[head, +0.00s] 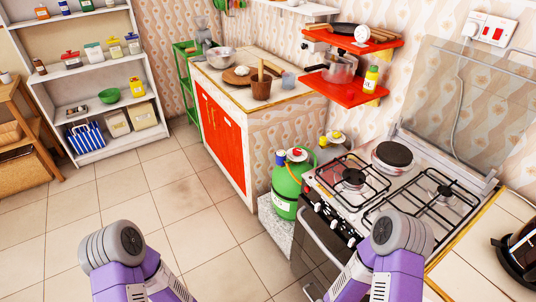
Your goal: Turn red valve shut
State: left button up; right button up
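Two purple arm links of mine with grey joints rise at the bottom of the head view, apart from the cylinder. Neither gripper shows.
The gas stove (352,180) with black grates stands right of the cylinder. A red-doored cabinet (222,135) stands left of it. Red wall shelves (349,90) hold a pot and bottles. Tiled floor (175,205) is clear left of the cabinet. A white shelf unit (100,95) stands far left.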

aim_at(296, 151)
jog(key=u, duration=4.25)
jog(key=i, duration=0.15)
jog(key=z, duration=2.95)
jog(key=i, duration=1.8)
jog(key=z, duration=1.35)
jog(key=i, duration=0.8)
jog(key=z, duration=0.9)
